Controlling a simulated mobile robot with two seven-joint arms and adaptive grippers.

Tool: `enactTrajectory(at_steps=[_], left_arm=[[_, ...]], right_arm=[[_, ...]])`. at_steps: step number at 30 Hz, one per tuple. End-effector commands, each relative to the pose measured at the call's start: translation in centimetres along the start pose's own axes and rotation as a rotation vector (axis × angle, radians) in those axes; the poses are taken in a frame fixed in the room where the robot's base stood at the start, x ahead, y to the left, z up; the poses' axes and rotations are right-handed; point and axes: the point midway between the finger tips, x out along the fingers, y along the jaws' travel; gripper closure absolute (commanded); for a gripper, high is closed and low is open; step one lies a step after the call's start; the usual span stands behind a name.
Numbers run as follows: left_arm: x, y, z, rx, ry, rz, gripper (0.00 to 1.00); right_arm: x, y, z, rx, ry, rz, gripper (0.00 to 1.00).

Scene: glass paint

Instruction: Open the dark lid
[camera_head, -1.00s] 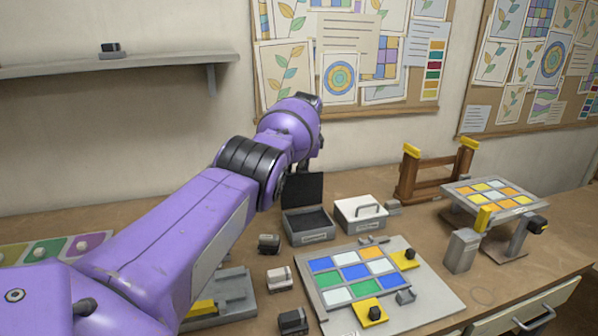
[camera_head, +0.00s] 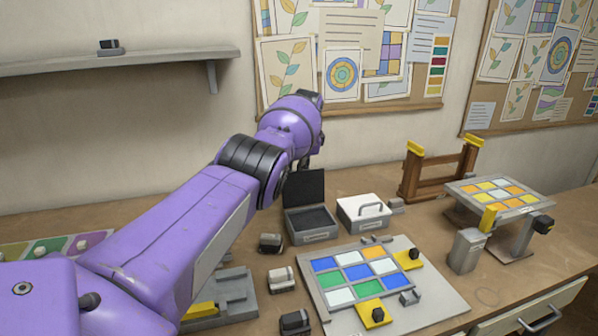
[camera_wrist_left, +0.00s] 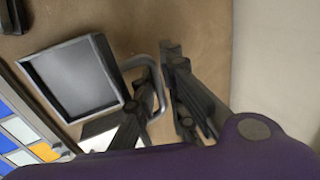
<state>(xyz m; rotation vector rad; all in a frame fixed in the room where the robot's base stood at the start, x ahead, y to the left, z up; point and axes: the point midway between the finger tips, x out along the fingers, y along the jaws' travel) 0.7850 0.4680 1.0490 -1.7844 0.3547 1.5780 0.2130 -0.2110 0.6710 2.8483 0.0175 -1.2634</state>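The dark lid (camera_head: 304,188) stands upright, open, at the back of a grey box (camera_head: 316,238) with a dark inside. In the left wrist view, the open box (camera_wrist_left: 40,85) is seen from above, with the lid (camera_wrist_left: 110,66) as a dark strip along one side. A grey loop handle (camera_wrist_left: 143,60) sticks out from the lid. My left gripper (camera_wrist_left: 158,88) is beside the lid at this handle, its fingers apart; one finger overlaps the loop, and I cannot tell whether they touch. In the head view, its dark fingers (camera_head: 303,164) show just above the lid. My right gripper is not in view.
A closed white-lidded box (camera_head: 363,212) stands just right of the grey box. A coloured glass panel (camera_head: 355,273) lies in front. Small dark-topped blocks (camera_head: 271,243) stand to the left. A wooden rack (camera_head: 440,172) and a tilted panel stand (camera_head: 495,193) are at right.

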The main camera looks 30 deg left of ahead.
Motion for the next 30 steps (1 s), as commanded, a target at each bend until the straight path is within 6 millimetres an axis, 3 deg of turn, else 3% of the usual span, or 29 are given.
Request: enactTrajectory(at_steps=[1,13,19,26,30], left_arm=[[1.1,-0.1,0.8,0.0,-0.018,-0.007,0.85],[1.3,0.1,0.7,0.001,-0.019,-0.002,0.85],[1.1,0.1,0.7,0.001,-0.018,-0.003,0.85],[-1.0,0.0,0.6,0.0,-0.016,-0.008,0.85],[-4.3,-0.1,0.5,-0.001,-0.01,-0.015,0.85]], right_arm=[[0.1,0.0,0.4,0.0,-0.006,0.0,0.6],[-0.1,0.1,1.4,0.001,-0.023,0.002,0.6],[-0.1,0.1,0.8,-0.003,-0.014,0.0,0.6],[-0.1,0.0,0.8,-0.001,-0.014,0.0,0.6],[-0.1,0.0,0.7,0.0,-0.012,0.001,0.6]])
